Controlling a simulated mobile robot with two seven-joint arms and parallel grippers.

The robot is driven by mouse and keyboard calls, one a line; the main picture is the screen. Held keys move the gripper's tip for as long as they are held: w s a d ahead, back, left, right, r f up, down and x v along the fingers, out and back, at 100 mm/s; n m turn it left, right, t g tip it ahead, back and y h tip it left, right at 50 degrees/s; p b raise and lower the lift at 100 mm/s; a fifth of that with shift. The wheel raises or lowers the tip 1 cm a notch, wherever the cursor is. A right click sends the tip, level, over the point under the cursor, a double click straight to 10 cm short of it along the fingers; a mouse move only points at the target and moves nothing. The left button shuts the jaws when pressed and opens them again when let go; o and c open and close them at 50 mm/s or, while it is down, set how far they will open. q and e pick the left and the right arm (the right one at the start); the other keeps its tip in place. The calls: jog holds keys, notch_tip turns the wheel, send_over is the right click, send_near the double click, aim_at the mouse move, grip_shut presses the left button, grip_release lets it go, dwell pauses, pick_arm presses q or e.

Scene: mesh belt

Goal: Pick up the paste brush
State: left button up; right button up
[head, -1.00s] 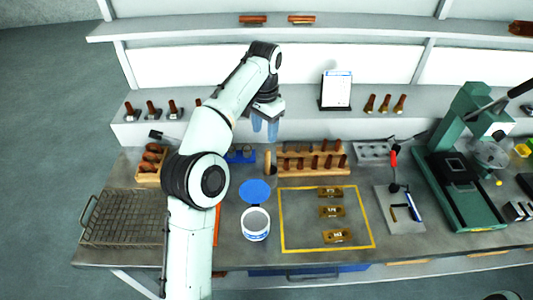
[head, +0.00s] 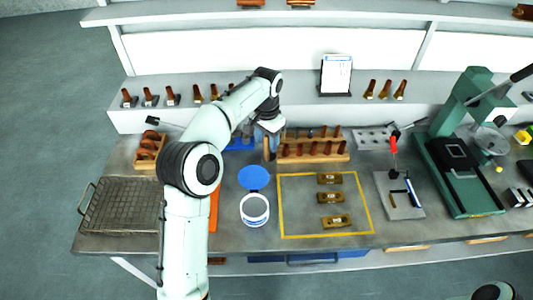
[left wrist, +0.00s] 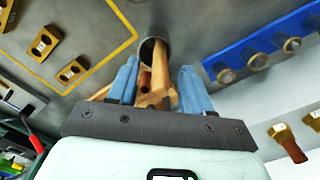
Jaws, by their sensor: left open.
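The paste brush appears as a wooden handle (left wrist: 161,72) in the left wrist view, standing in a round grey cup (left wrist: 150,47). The handle points up toward the camera and lies between the two blue fingers. My left gripper (left wrist: 160,88) is open, with a finger on either side of the handle and gaps visible. In the head view my left gripper (head: 271,148) is low beside the left end of the wooden rack, and it and the arm hide most of the brush and cup. The brush's lower end is hidden inside the cup. My right gripper is not in view.
A wooden rack (head: 312,157) of brown-handled tools stands close right of the gripper. A blue holder (head: 240,144) is to its left. A white tub (head: 255,209) and blue lid (head: 254,177) are in front. A yellow outline (head: 281,215) encloses several brass-coloured blocks.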

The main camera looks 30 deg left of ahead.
aim_at(266, 154)
pick_arm(q)
notch_tip(266, 154, down, 2)
jog(key=shift+s+f, duration=0.15)
jog(key=shift+s, duration=0.1)
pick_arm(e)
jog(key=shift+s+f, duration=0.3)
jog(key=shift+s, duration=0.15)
pick_arm(q)
jog(key=shift+w, duration=0.2)
grip_shut()
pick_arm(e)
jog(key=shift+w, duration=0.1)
pick_arm(q)
jog(key=shift+s, duration=0.1)
